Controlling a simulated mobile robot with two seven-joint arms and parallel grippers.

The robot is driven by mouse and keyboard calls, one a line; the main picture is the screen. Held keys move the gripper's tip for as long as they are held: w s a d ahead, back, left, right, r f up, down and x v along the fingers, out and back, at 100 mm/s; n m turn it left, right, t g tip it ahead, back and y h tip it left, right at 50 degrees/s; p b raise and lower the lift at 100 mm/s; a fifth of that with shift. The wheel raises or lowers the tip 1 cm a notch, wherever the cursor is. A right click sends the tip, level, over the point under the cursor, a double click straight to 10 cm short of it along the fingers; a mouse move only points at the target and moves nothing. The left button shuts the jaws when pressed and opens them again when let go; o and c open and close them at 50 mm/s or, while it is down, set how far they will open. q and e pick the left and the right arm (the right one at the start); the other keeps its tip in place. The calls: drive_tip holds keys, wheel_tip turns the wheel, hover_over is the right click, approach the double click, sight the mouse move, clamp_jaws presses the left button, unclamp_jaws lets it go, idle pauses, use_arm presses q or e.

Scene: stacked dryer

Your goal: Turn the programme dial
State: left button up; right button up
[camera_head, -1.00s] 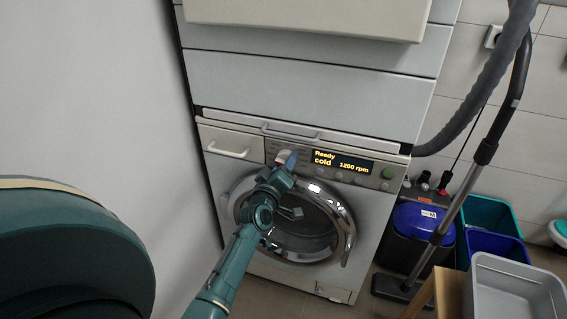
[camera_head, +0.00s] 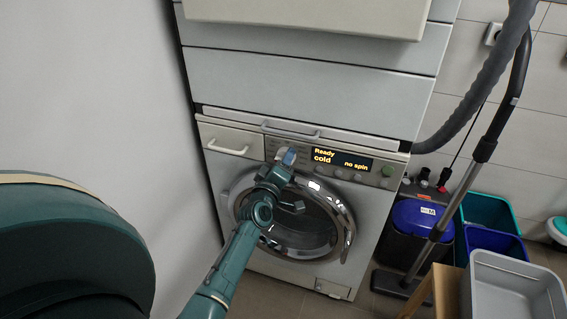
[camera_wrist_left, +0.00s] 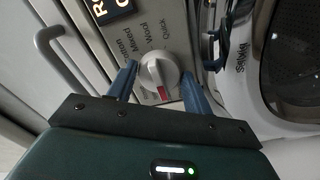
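The programme dial (camera_wrist_left: 157,75) is a round pale knob with a red mark, on the washer's front panel (camera_head: 262,146). In the left wrist view its red mark points toward my gripper, and the labels Cotton, Mixed, Wool and Quick stand beside it. My left gripper (camera_head: 287,157) is at the dial, with one blue finger on each side of it. The display (camera_head: 341,160) reads "Ready", "cold", "no spin". My right gripper is not in view.
The round washer door (camera_head: 300,222) lies below my left gripper. A drawer handle (camera_head: 228,149) is left of the dial and a long bar handle (camera_head: 290,132) runs above. Vacuum hose, blue bin (camera_head: 417,222) and grey tray (camera_head: 512,287) stand at the right.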

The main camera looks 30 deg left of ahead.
use_arm(q)
drive_tip(key=o, duration=0.4)
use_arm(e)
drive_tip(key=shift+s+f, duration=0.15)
use_arm(q)
drive_tip(key=p+v, duration=0.1)
drive_tip(key=v, duration=1.2)
drive_tip(key=shift+s, duration=0.1)
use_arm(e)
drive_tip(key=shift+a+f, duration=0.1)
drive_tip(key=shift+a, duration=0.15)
